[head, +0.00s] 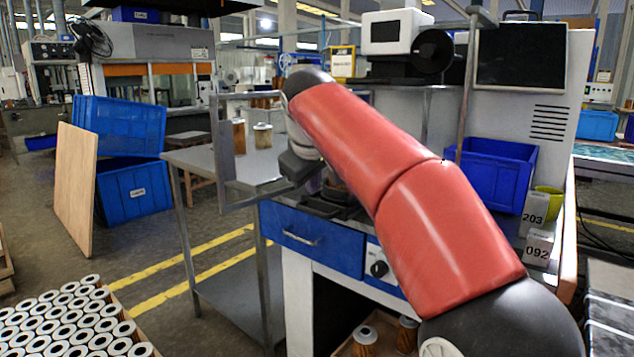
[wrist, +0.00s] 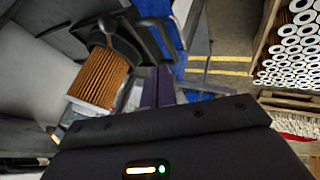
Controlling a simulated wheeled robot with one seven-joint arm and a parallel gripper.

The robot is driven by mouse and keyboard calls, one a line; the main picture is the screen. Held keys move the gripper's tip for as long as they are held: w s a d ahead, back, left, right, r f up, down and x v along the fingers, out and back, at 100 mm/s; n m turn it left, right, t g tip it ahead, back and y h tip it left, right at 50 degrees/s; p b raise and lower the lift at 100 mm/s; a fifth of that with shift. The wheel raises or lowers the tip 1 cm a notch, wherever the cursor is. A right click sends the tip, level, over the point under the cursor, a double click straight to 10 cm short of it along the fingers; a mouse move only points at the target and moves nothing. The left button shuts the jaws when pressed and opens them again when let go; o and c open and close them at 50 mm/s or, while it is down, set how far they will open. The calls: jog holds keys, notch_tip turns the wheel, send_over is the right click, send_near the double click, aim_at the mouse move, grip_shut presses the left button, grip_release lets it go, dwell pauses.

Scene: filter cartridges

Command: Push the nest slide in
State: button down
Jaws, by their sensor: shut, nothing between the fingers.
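A brown pleated filter cartridge (wrist: 99,84) sits in the machine's nest area in the wrist view. Beside it is a black bracket with a handle-like loop (wrist: 158,32), which seems to be part of the nest slide. In the head view the dark slide parts (head: 326,207) show above the blue drawer front, mostly hidden by my red arm. My gripper (wrist: 158,72) is shut and empty. Its fingertips appear close to the black handle; I cannot tell whether they touch. In the head view my wrist is beside the machine's front, and the fingertips are not clear.
A grey side table (head: 205,160) with cartridges stands left of the machine. Blue crates (head: 133,190) and a wooden board (head: 75,188) are farther left. Many white-ended cartridges (head: 65,320) fill the lower left. A blue bin (head: 490,172) sits on the machine's right.

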aim_at(314, 199)
jog(key=x, duration=0.6)
jog(key=shift+w+f+b, duration=0.15)
jog(key=shift+f+b, duration=0.1)
jog(key=shift+b, duration=0.1)
jog(key=shift+d, duration=0.15)
